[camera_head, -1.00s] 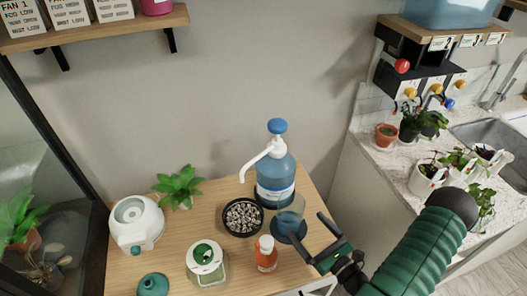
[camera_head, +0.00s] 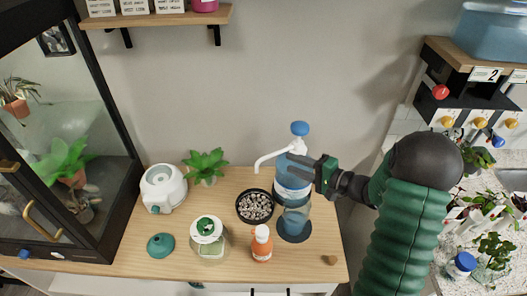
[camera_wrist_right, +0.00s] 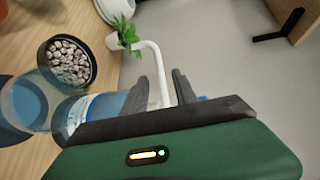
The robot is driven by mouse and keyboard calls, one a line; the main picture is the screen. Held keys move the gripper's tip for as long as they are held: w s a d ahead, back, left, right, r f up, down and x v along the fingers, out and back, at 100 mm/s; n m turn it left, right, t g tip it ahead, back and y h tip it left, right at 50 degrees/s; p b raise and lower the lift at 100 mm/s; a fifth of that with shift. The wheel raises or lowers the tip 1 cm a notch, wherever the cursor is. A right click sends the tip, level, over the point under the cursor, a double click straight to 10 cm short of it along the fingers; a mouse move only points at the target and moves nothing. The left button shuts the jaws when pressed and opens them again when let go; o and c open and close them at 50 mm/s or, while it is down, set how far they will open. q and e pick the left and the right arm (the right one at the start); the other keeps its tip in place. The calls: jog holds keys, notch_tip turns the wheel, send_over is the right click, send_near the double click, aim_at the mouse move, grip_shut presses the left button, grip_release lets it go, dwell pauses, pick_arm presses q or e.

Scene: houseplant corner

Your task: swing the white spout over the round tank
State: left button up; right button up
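A blue pump bottle (camera_head: 291,182) with a blue knob on top stands at the back right of the wooden table. Its white spout (camera_head: 270,156) points left and bends down at its tip; it also shows in the right wrist view (camera_wrist_right: 154,62). A clear bluish round tank (camera_head: 296,216) stands just in front of the bottle. My right gripper (camera_head: 292,163) is at the bottle's top, reaching in from the right. In the right wrist view its fingers (camera_wrist_right: 160,92) stand apart on either side of the spout, with gaps showing. My left gripper is not in view.
A black bowl of pebbles (camera_head: 255,206) stands left of the bottle, with an orange bottle (camera_head: 262,243) and a green-lidded jar (camera_head: 208,238) in front. A white round appliance (camera_head: 163,188) and a plant (camera_head: 205,165) stand farther left. A glass cabinet (camera_head: 70,130) bounds the left.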

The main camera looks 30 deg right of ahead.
aim_at(270, 155)
jog(key=x, duration=0.3)
jog(key=d+p+x, duration=0.1)
jog(key=x, duration=0.3)
jog(key=d+x, duration=0.1)
jog(key=x, duration=0.3)
jog(key=shift+w+a+f+p, duration=0.1)
jog(key=shift+w+f+p, duration=0.3)
jog(key=shift+w+f, duration=0.1)
jog(key=shift+w+a+r, duration=0.1)
jog(key=shift+a+r, duration=0.05)
jog(key=shift+a, duration=0.25)
jog(key=shift+a+r, duration=0.25)
jog(key=shift+a, duration=0.4)
jog(key=shift+c, duration=2.1)
jog(key=shift+d+f, duration=0.15)
jog(key=shift+d, duration=0.15)
jog(key=shift+c, duration=1)
jog(key=shift+d+f, duration=0.1)
jog(key=shift+d, duration=0.25)
grip_shut()
jog(key=shift+a, duration=0.2)
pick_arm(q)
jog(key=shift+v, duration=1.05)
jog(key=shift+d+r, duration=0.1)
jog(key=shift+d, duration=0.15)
